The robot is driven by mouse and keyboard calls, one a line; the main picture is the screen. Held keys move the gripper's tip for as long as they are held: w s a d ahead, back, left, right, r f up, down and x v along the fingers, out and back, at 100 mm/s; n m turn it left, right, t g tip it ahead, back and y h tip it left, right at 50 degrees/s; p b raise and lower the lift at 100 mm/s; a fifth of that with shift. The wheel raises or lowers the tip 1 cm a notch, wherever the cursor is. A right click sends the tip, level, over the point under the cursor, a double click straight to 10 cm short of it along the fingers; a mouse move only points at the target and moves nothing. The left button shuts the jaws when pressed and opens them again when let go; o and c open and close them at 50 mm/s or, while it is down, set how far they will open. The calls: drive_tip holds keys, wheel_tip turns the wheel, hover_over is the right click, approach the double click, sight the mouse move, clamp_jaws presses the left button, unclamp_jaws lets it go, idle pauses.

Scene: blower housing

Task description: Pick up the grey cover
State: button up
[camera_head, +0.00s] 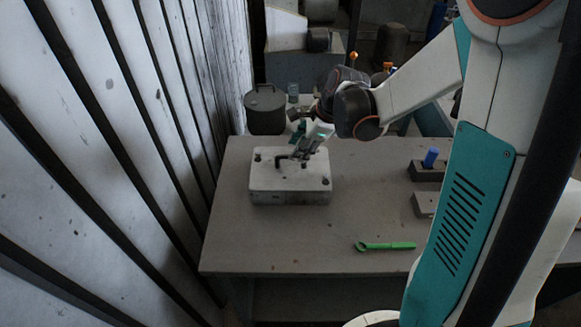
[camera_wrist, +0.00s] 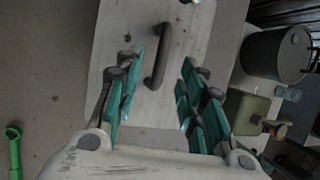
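The grey cover (camera_head: 263,182) is a pale, flat block with a dark handle, lying on the left part of the table in the head view. In the wrist view the cover (camera_wrist: 215,50) fills the middle, and its dark handle (camera_wrist: 159,55) stands up from the face. My gripper (camera_head: 303,148) is over the cover, close to the handle. In the wrist view my gripper (camera_wrist: 158,75) is open, with one teal-padded finger on each side of the handle and a gap to both. Whether the fingertips touch the cover is unclear.
A green wrench (camera_head: 387,246) lies at the table's front. Dark blocks (camera_head: 425,172), one with a blue cylinder (camera_head: 431,158), stand on the right. A dark lidded pot (camera_head: 265,110) stands behind the cover. A corrugated wall (camera_head: 120,130) runs along the left. The table's (camera_head: 270,240) front left is clear.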

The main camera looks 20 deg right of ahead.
drive_tip(key=b+x, duration=0.1)
drive_tip(key=x, duration=0.4)
drive_tip(key=shift+w+f+b, duration=0.15)
drive_tip(key=shift+f+b, duration=0.2)
drive_tip(key=shift+b, duration=0.05)
drive_tip(key=shift+r, duration=0.1)
clamp_jaws()
